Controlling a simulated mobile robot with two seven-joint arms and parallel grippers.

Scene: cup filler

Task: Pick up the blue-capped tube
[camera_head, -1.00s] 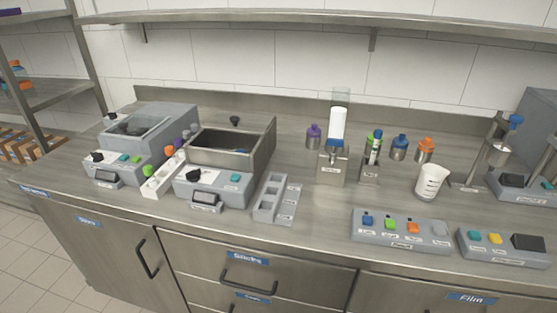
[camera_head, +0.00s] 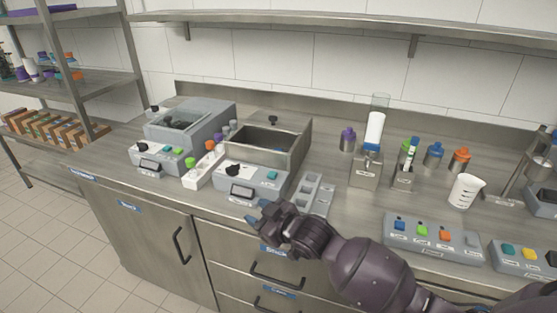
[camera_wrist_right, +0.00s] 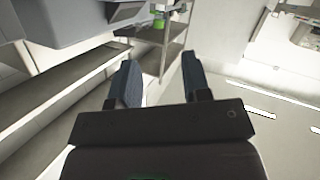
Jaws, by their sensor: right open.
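I cannot clearly pick out a blue-capped tube. A white rack (camera_head: 203,174) on the counter holds small tubes with caps such as green (camera_head: 178,150) near it. A steel holder (camera_head: 404,179) at the back right has upright thin items with green and bluish tops, too small to tell apart. My right gripper (camera_head: 258,212) is in front of the counter edge, below the grey device in the middle. Its two blue fingers are apart and empty in the right wrist view (camera_wrist_right: 160,82). My left gripper is not in view.
A grey slotted block (camera_head: 317,201) lies just beyond my right gripper. Bottles with purple (camera_head: 348,139), blue (camera_head: 433,154) and orange (camera_head: 460,160) tops stand at the back. A white beaker (camera_head: 465,191) and button panels (camera_head: 432,238) are on the right. A shelf runs above.

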